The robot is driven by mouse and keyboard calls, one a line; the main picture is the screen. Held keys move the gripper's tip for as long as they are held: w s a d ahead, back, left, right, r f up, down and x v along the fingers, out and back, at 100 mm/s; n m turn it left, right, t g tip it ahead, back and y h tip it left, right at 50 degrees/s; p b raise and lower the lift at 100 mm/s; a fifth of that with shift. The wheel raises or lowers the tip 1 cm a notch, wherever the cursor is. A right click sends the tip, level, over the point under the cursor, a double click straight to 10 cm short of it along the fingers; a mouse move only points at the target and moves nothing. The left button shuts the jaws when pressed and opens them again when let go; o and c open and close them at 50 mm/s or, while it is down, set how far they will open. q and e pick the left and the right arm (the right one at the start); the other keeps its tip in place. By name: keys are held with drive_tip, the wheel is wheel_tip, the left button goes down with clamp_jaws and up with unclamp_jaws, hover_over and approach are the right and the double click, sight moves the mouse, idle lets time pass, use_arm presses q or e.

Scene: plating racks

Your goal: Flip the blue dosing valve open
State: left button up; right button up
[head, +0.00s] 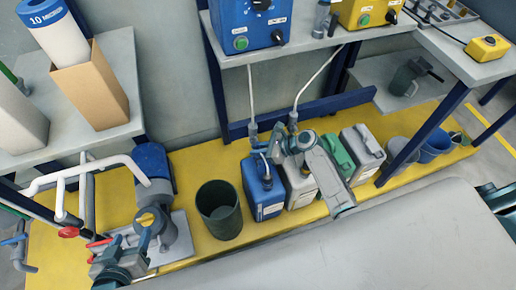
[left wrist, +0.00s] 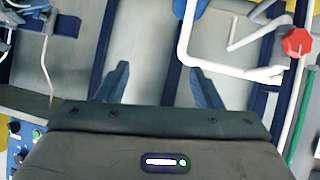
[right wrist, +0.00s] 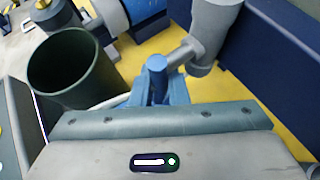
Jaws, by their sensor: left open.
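The blue dosing valve's handle (right wrist: 157,64) shows as a short blue knob on a grey stub, joined to a thick grey pipe (right wrist: 207,40) in the right wrist view. My right gripper (right wrist: 158,92) has its fingers close together on both sides of this handle, shut on it. In the head view the right gripper (head: 279,148) is at the dosing pipes above the blue canister (head: 262,195) and hides most of the valve. My left gripper (head: 127,248) is at the lower left, by the white pipework. In the left wrist view its fingers (left wrist: 158,85) are wide apart and empty.
A dark green bin (head: 219,222) stands left of the canisters and shows in the right wrist view (right wrist: 68,72). White pipes (head: 100,165) with a red valve knob (head: 68,231) lie near my left arm. White (head: 300,182), green and grey canisters stand to the right.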

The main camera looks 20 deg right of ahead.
drive_tip(key=shift+o, duration=0.7)
drive_tip(key=shift+s+d+r, duration=0.1)
drive_tip(key=shift+d+r, duration=0.05)
drive_tip(key=shift+d, duration=0.1)
use_arm(q)
drive_tip(key=s+g, duration=0.1)
drive_tip(key=g+p, duration=0.1)
drive_tip(key=s+g+p, duration=0.1)
drive_tip(key=shift+s+a+f+m, duration=0.25)
drive_tip(key=shift+s+f+m, duration=0.05)
use_arm(e)
drive_tip(key=v, duration=1)
